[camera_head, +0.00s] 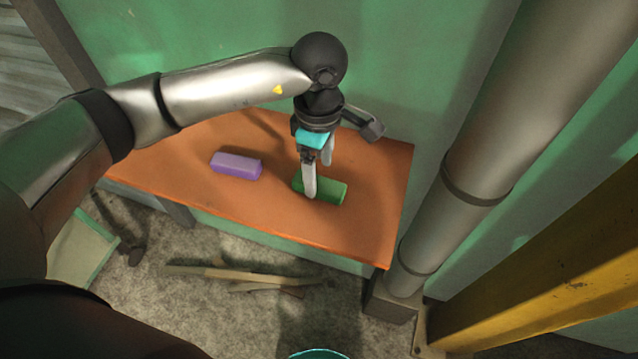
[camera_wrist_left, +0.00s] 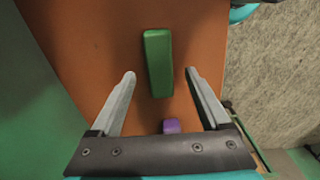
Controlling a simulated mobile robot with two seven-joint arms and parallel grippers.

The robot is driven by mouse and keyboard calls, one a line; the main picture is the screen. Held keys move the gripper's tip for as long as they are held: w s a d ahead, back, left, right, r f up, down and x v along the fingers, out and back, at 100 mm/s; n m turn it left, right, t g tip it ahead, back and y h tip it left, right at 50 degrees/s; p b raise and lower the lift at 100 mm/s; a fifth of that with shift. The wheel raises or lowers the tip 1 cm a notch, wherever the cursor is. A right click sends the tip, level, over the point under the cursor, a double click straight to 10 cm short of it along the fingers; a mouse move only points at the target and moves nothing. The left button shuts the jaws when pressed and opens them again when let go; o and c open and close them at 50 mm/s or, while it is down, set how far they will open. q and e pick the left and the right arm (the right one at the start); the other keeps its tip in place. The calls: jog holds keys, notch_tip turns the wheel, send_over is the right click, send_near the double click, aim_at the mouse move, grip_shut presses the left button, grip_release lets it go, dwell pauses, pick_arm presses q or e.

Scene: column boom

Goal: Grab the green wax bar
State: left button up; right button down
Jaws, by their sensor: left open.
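The green wax bar (camera_head: 332,191) lies on the orange table toward its right part. My left gripper (camera_head: 318,176) points down over it, and one finger hides part of the bar's left end in the head view. In the left wrist view the green bar (camera_wrist_left: 158,62) lies ahead of and between the two open fingers (camera_wrist_left: 160,74), with no contact visible. The gripper is open and empty. My right gripper is not in view.
A purple bar (camera_head: 236,165) lies on the orange table (camera_head: 250,205) left of the green one. A green wall (camera_head: 400,60) stands close behind the table. A thick grey pipe (camera_head: 480,140) rises at the right. Boards (camera_head: 240,275) lie on the floor in front.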

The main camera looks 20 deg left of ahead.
aim_at(319, 187)
pick_arm(q)
jog(key=shift+f, duration=1.4)
grip_shut()
